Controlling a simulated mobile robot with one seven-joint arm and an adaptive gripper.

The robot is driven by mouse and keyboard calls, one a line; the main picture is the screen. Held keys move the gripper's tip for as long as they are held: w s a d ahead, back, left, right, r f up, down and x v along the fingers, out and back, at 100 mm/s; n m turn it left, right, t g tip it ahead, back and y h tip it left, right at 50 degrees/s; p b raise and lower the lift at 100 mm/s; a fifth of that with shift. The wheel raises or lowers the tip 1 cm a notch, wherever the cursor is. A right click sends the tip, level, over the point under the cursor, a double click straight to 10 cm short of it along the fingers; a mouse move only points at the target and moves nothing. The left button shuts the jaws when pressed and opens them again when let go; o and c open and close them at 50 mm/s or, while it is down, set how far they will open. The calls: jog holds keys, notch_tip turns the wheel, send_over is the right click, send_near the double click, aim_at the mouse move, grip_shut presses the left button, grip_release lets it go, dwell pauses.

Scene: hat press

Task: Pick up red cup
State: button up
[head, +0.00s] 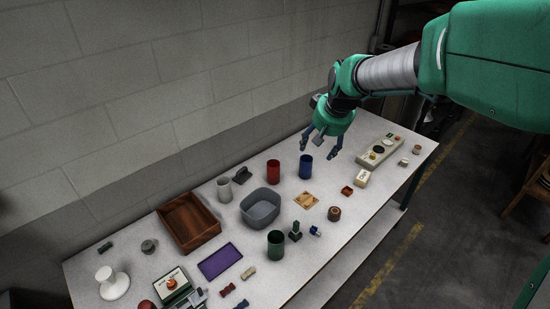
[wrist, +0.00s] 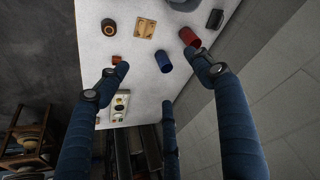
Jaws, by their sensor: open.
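The red cup (head: 273,172) stands upright on the white table, just left of the blue cup (head: 305,166) in the head view. In the wrist view the red cup (wrist: 189,37) is near the top, close to the tip of the right-hand finger, and the blue cup (wrist: 163,62) is below and left of it. My gripper (head: 320,152) is above the table, up and to the right of both cups, with its fingers spread and empty.
A grey bin (head: 260,208), a wooden tray (head: 188,223) and a dark green cup (head: 275,244) stand left and in front. A grey-white cup (head: 224,189) is left of the red cup. A control panel (head: 380,151) lies at right. The block wall runs close behind the table.

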jog(key=w+a+f+n+p, duration=0.1)
jog(key=w+a+f+p, duration=0.3)
jog(key=w+f, duration=0.6)
jog(key=w+a+f+n+p, duration=0.1)
jog(key=w+a+f+p, duration=0.3)
jog(key=w+a+f, duration=0.5)
jog(key=w, duration=0.3)
jog(key=shift+a+f+g+y, duration=0.15)
jog(key=shift+f+g+y, duration=0.15)
jog(key=shift+f+g, duration=0.1)
jog(key=shift+w, duration=0.1)
send_near(273, 165)
jog(key=shift+s+a+f, duration=0.15)
jog(key=shift+s+f, duration=0.1)
jog(key=shift+f, duration=0.2)
jog(key=shift+s+a+f, duration=0.1)
jog(key=shift+s+f, duration=0.15)
jog(key=shift+f, duration=0.15)
jog(key=shift+f, duration=0.15)
jog(key=shift+p+x, duration=0.4)
jog(key=shift+x, duration=2.05)
